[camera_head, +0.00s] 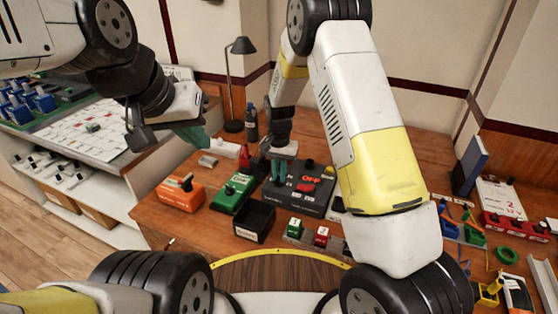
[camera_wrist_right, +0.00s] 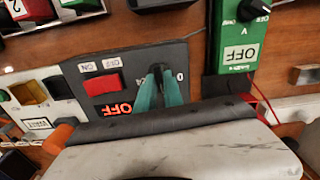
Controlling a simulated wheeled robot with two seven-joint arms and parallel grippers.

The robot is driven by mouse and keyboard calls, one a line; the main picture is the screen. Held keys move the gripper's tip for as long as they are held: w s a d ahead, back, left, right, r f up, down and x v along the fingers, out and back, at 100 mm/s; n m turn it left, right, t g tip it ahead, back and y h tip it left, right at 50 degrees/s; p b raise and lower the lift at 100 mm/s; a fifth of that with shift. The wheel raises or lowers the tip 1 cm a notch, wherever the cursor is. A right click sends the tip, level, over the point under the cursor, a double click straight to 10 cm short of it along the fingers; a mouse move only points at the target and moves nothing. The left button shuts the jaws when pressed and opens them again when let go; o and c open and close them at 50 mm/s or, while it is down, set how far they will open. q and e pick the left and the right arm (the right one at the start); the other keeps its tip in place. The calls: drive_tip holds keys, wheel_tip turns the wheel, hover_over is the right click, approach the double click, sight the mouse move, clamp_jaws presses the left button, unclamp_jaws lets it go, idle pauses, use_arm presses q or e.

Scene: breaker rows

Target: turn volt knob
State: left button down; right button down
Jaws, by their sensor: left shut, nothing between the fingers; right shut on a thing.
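A black panel (camera_head: 313,200) with a red switch and a lit red OFF display stands on the wooden table; it also shows in the right wrist view (camera_wrist_right: 188,58). My right gripper (camera_head: 277,172) is over its left part, teal fingers pointing down. In the right wrist view the fingertips (camera_wrist_right: 160,78) are shut around a small dark knob, mostly hidden between them. A green box (camera_head: 233,194) beside the panel has a black knob (camera_wrist_right: 252,9) and a "V" mark in the right wrist view. That knob is apart from the fingers. My left gripper (camera_head: 196,134) is shut and empty, raised above the table's left end.
An orange box (camera_head: 181,196) and an open black bin (camera_head: 255,223) stand near the green box. Green (camera_head: 294,227) and red (camera_head: 322,235) blocks stand in front of the panel. A lamp (camera_head: 237,90) and bottle (camera_head: 252,123) stand behind. Blue breakers (camera_head: 38,100) are at left.

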drive_tip(key=n, duration=1.3)
drive_tip(key=shift+n, duration=0.4)
idle(0.4)
drive_tip(key=c, duration=1.5)
unclamp_jaws()
drive_tip(key=shift+o, duration=0.2)
drive_tip(key=shift+r, duration=3.9)
